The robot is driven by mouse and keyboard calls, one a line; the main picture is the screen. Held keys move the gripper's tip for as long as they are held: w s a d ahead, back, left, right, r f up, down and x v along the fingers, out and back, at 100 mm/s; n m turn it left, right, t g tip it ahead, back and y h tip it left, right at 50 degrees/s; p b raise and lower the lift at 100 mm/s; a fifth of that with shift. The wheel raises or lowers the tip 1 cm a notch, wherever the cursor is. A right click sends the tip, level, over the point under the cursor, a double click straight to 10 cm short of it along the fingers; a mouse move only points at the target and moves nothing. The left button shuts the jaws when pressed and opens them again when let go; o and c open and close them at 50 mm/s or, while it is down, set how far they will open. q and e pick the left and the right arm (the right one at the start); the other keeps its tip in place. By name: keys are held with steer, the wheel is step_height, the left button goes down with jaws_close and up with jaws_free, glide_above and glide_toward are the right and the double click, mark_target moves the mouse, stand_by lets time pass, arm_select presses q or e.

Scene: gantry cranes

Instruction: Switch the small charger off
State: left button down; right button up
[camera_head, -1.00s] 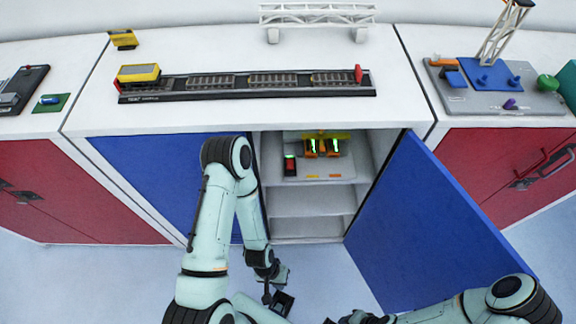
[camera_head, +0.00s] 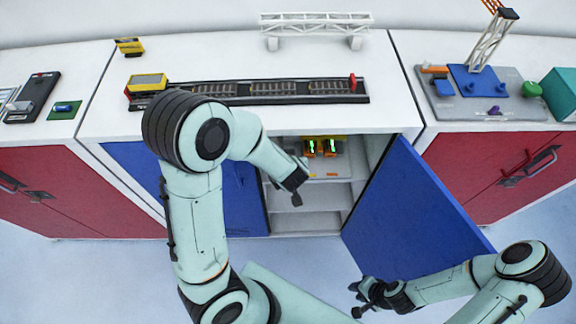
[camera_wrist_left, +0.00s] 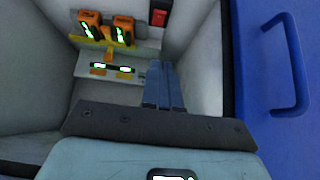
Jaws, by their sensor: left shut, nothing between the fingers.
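The small charger is a pale unit inside the open cabinet; its light panel (camera_wrist_left: 112,82) shows in the left wrist view. Two orange batteries (camera_head: 309,147) with green lights stand in its yellow holder, also seen in the left wrist view (camera_wrist_left: 89,27). A red switch (camera_wrist_left: 158,18) sits beside them; in the head view my left arm hides it. My left gripper (camera_wrist_left: 163,88) is shut and empty, pointing into the cabinet, apart from the switch. In the head view it is at the cabinet opening (camera_head: 296,198). My right gripper (camera_head: 355,299) is open and empty, low in front of the blue door.
The open blue door (camera_head: 415,205) stands out to the right, with its handle (camera_wrist_left: 285,75) in the left wrist view. Shelves (camera_head: 308,194) lie below the charger. A track (camera_head: 285,91) and white bridge (camera_head: 315,24) are on the countertop. Floor in front is clear.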

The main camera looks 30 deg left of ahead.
arm_select(q)
steer(key=shift+f, duration=0.1)
arm_select(e)
steer(key=shift+s, duration=0.1)
